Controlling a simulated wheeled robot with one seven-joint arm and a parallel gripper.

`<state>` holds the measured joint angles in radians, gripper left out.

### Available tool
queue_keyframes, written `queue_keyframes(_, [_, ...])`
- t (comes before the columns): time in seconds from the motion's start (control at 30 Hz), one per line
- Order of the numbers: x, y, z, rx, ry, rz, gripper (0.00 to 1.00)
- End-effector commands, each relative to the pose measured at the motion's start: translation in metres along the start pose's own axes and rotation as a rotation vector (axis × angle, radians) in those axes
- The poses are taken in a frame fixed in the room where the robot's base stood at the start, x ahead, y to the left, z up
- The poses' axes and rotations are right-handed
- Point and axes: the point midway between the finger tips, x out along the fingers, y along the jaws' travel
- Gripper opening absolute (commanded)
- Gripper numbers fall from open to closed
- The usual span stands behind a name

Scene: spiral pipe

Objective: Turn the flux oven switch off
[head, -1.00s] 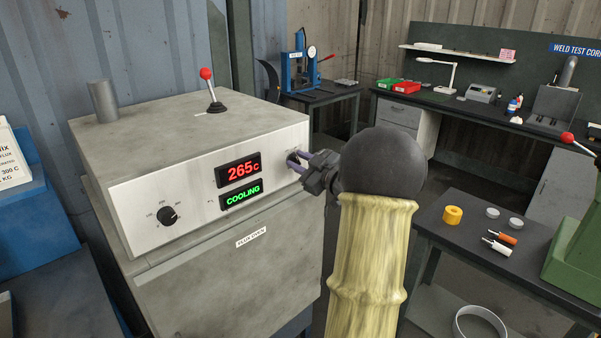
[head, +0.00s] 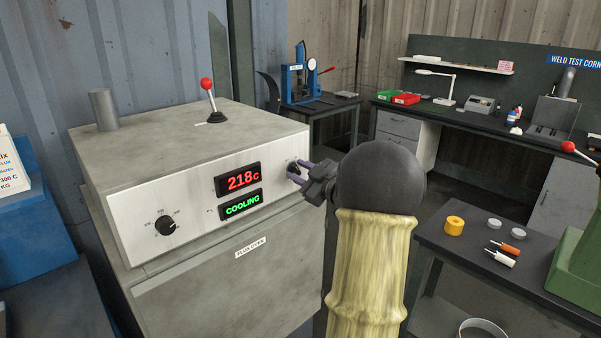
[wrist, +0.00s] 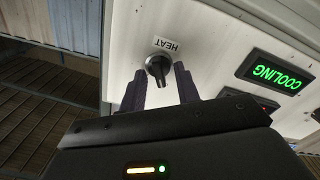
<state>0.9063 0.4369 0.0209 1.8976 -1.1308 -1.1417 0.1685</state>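The flux oven (head: 228,270) is a grey box with a metal front panel. Its displays read 218c in red (head: 240,180) and COOLING in green (head: 241,204).
A temperature dial (head: 166,225) is on the panel's left, and a red-knobbed lever (head: 208,98) stands on the oven top. A dark table (head: 470,258) with an orange roll and small tools is at the right. Workbenches (head: 470,112) stand behind.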

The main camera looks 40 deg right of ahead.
Motion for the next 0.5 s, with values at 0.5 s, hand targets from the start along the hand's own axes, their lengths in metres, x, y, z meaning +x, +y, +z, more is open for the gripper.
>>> queue_keyframes(0.5, [-0.075, 0.000, 0.002, -0.001, -0.002, 0.004, 0.32])
